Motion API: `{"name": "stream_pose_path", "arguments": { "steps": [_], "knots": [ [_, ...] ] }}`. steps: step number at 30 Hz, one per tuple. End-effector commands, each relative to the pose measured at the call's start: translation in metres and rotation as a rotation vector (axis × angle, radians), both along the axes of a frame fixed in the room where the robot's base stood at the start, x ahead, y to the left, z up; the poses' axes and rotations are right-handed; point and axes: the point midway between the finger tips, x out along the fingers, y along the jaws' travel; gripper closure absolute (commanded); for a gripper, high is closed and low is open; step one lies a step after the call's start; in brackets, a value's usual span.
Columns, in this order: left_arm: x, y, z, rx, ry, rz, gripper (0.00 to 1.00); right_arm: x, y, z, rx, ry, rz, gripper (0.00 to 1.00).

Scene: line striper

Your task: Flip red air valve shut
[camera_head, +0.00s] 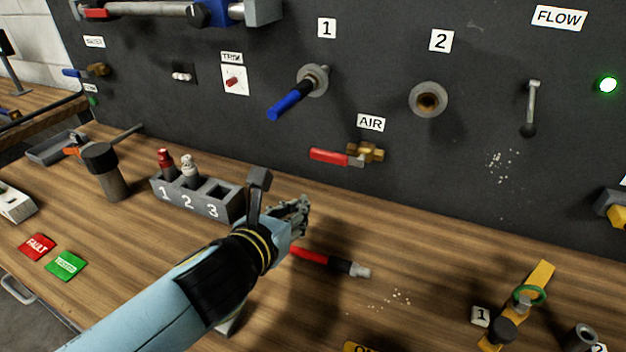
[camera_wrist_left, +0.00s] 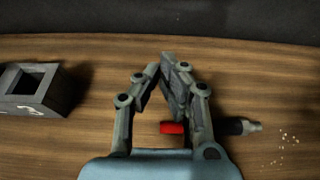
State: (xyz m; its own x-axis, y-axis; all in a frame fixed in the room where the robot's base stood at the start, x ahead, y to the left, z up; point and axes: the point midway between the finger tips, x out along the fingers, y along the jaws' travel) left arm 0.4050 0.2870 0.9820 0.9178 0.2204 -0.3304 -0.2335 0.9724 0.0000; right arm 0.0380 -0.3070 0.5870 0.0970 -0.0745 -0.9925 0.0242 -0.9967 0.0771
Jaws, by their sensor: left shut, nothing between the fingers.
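The red air valve lever (camera_head: 329,156) is on the dark panel under the AIR label (camera_head: 371,122). It lies roughly level, pointing left from its brass valve body (camera_head: 366,152). My left gripper (camera_head: 303,205) is shut and empty, below and a little left of the lever, above the wooden bench. In the wrist view the gripper (camera_wrist_left: 166,62) has its fingertips drawn together, and the valve does not show there. My right gripper is in neither view.
A grey block with numbered slots (camera_head: 222,201) stands left of my left gripper. A red and black tool (camera_head: 330,262) lies on the bench just beyond my wrist. A blue-handled nozzle (camera_head: 290,101) juts from the panel above.

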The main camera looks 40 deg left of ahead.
Motion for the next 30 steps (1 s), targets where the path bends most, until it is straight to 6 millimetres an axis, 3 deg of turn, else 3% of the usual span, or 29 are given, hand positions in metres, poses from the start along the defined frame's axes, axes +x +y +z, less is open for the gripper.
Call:
{"name": "stream_pose_path", "arguments": {
  "steps": [5, 17, 22, 30],
  "knots": [
    [0.016, 0.004, -0.005, 0.001, -0.002, 0.0, 1.0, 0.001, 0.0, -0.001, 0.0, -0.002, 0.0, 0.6],
    [0.092, 0.022, -0.033, 0.002, -0.002, 0.001, 1.0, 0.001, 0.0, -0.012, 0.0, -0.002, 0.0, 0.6],
    [0.092, 0.022, -0.003, -0.001, -0.001, -0.001, 1.0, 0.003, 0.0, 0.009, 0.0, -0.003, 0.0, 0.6],
    [0.091, 0.022, 0.008, 0.0, 0.001, -0.001, 1.0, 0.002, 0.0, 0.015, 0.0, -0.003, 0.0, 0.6]
  ]
}}
